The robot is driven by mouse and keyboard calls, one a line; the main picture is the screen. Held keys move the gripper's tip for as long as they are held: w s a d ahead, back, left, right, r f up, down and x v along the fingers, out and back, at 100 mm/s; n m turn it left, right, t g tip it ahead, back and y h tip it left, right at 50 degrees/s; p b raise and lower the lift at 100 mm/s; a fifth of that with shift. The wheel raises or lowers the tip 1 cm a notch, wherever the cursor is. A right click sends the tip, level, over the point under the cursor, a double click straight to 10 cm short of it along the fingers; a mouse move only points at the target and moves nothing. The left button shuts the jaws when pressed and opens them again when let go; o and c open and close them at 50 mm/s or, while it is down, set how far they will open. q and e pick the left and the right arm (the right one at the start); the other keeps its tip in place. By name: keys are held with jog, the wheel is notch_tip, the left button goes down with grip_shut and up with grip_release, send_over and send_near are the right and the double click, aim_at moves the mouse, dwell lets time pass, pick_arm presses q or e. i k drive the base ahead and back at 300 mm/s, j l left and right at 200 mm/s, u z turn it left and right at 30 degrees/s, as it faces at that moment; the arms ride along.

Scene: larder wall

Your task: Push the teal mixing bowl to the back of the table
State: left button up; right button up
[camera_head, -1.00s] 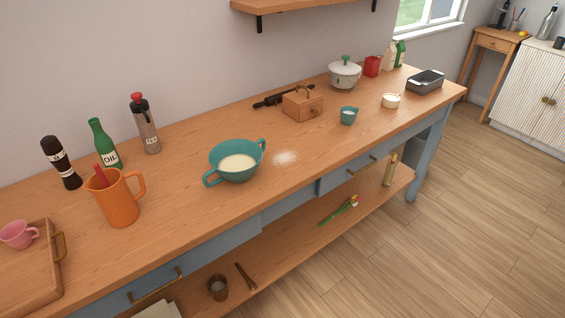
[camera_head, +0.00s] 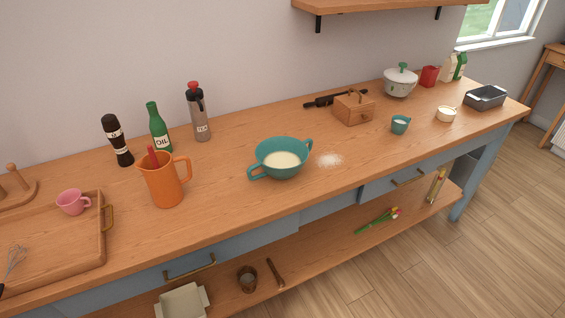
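The teal mixing bowl (camera_head: 282,171) stands upright on the wooden table (camera_head: 232,205), around the middle of its depth. It has two side handles and holds a pale, creamy content. A patch of white powder (camera_head: 330,160) lies on the table just right of it. Bare table lies between the bowl and the wall behind. Neither of my grippers is in view.
An orange jug (camera_head: 166,184) stands left of the bowl. A pepper mill (camera_head: 117,141), green oil bottle (camera_head: 158,129) and grey bottle (camera_head: 199,117) stand behind to the left. A wooden box (camera_head: 353,108) and dark rolling pin (camera_head: 325,101) lie back right.

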aim_at(281, 158)
jog(key=l+z, duration=0.1)
jog(key=l, duration=0.75)
jog(key=i+l, duration=0.1)
jog(key=l, duration=0.7)
jog(key=z, duration=0.05)
